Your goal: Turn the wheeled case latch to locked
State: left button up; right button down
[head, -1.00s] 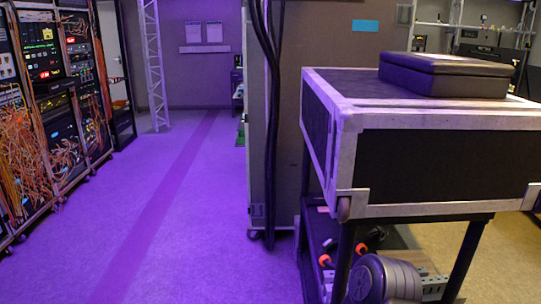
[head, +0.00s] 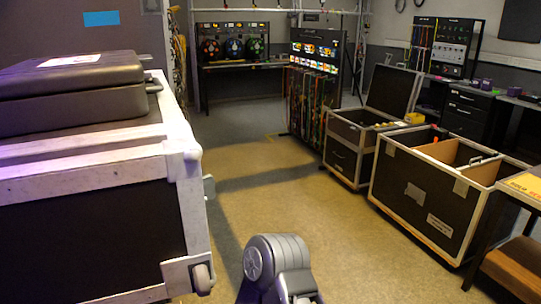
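A black case with pale metal edging (head: 185,215) fills the left side of the head view, close to me. A small wheel (head: 202,277) shows at its lower right corner. Small metal fittings (head: 208,187) stick out from its right side; I cannot tell whether one is the latch, or how it is set. Two more edged cases stand to the right: a large open-topped one (head: 415,190) and a smaller one with its lid up (head: 342,160). No latch is clear on them. Neither gripper is in view; only a grey part of my arm shows at the bottom.
A dark closed box (head: 70,95) lies on the near case. A table with a yellow item (head: 527,184) is at the right edge. Racks with cables (head: 315,90) stand at the back. Yellowish floor (head: 340,235) is clear between the cases.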

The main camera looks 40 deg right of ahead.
aim_at(208, 180)
jog(key=l, duration=1.35)
jog(key=i+l+u, duration=0.1)
jog(key=l+u, duration=0.9)
jog(key=l, duration=0.5)
jog(key=k+l+u, duration=0.1)
jog(key=l, duration=0.45)
jog(key=k+l, duration=0.1)
jog(key=l, duration=0.4)
jog(key=k+l, duration=0.1)
jog(key=l, duration=0.4)
jog(key=k+l+u, duration=0.1)
jog(key=l, duration=0.45)
jog(key=k+l, duration=0.1)
jog(key=l, duration=0.4)
jog(key=u, duration=0.05)
